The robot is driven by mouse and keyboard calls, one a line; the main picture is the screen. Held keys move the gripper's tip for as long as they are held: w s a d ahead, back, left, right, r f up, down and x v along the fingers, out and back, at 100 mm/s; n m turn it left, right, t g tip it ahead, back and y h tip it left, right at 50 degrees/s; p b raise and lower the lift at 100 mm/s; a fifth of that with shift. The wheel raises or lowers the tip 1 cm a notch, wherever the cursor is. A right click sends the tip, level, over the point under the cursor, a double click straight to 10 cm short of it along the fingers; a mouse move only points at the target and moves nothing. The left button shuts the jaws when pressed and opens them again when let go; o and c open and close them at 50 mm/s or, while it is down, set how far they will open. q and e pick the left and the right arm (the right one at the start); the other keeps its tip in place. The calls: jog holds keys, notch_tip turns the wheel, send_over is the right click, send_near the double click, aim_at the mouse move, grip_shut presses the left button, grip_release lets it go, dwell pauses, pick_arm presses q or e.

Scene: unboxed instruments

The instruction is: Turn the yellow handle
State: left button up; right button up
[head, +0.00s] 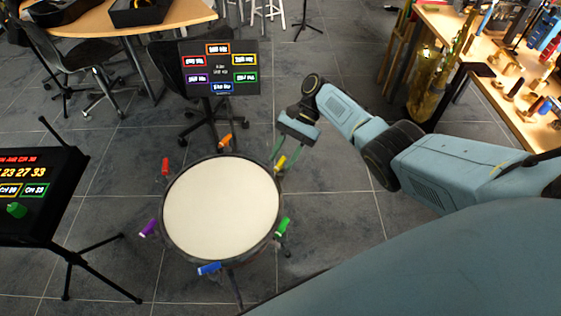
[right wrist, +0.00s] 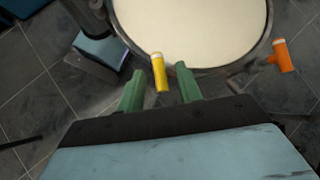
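The yellow handle (head: 281,162) sticks out from the right rim of a round drum (head: 222,208) with a pale head. It also shows in the right wrist view (right wrist: 159,72). My right gripper (head: 277,166) is at the drum's upper right edge. In the right wrist view its two green fingers (right wrist: 160,82) are apart, with the yellow handle between their tips. I cannot tell whether either finger touches it. My left gripper is not in view.
Orange (head: 226,139), red (head: 165,166), purple (head: 149,228), blue (head: 209,268) and green (head: 284,227) handles surround the drum. A black stand with colored labels (head: 219,68) is behind it. Another display stand (head: 35,195) is at left. A wooden workbench (head: 480,60) is at upper right.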

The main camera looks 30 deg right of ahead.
jog(key=b+v, duration=0.1)
jog(key=v, duration=1)
jog(key=shift+f, duration=0.1)
jog(key=s+f+n+t+h, duration=0.15)
jog(key=s+f, duration=0.45)
jog(key=f, duration=0.6)
jog(key=s+f+n+h, duration=0.1)
jog(key=s+f+h, duration=0.2)
jog(key=s+f, duration=0.6)
jog(key=s+f+n+h, duration=0.15)
jog(key=s+f, duration=0.25)
jog(key=f, duration=1)
jog(key=s+a+f+n+t, duration=0.1)
jog(key=s+a+f+n, duration=0.1)
jog(key=s, duration=0.7)
jog(key=s+a+f+n+t+h, duration=0.1)
jog(key=s+f+n, duration=0.3)
jog(key=s, duration=0.6)
jog(key=s+a+f+n+t+h, duration=0.1)
jog(key=s+a+f+n, duration=0.1)
jog(key=s+f, duration=0.3)
jog(key=s+a, duration=0.1)
jog(key=s, duration=0.3)
jog(key=shift+s+a+n, duration=0.25)
jog(key=shift+a+n, duration=0.05)
jog(key=shift+n, duration=0.1)
jog(key=shift+f, duration=0.15)
